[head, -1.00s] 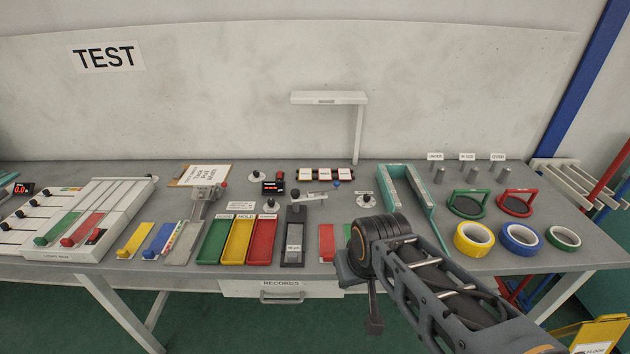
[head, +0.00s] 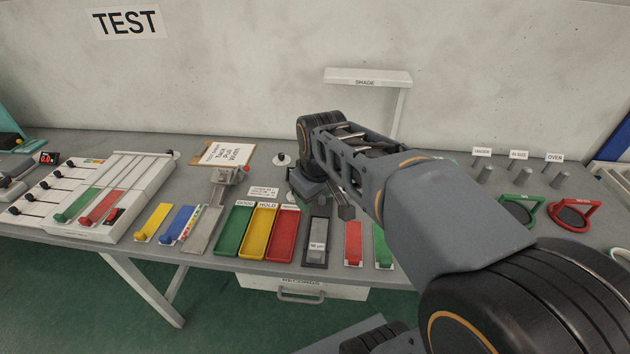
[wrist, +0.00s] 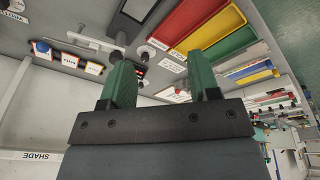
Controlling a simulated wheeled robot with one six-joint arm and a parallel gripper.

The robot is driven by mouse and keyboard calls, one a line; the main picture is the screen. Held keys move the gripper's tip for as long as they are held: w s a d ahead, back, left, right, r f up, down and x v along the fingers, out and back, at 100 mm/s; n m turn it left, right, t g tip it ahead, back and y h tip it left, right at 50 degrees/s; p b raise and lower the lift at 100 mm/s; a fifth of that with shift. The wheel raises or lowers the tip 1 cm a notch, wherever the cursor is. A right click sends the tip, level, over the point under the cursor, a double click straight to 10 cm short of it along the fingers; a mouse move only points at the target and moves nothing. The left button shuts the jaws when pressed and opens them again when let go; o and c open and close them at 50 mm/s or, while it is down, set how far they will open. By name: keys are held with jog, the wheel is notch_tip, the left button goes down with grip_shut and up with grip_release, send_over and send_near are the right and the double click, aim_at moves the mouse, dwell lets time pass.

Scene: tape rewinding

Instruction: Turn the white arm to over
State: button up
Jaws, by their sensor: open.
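The white arm (wrist: 92,40) is a short pale lever beside dark round knobs at the upper left of the wrist view. My gripper (wrist: 160,60) is open and empty, its two green fingers spread with a clear gap. The white arm lies to the left of the left finger; I cannot tell how far apart they are in depth. In the head view now, my own arm covers the white arm and most of my gripper.
Red, yellow and green trays (head: 234,230) line the table front. A white shade stand (head: 368,77) rises behind. Labelled grey posts (head: 521,177) stand right.

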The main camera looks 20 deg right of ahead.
jog(key=w+d+r+n+g, duration=0.1)
jog(key=w+d+r+n, duration=0.15)
jog(key=w, duration=0.45)
jog(key=n+g, duration=0.1)
jog(key=n, duration=0.4)
send_over(338, 187)
jog(key=w+a, duration=0.2)
jog(key=a, duration=0.2)
jog(key=f, duration=0.2)
jog(key=shift+m, duration=0.25)
notch_tip(338, 187, down, 12)
jog(key=shift+f, duration=0.15)
grip_shut()
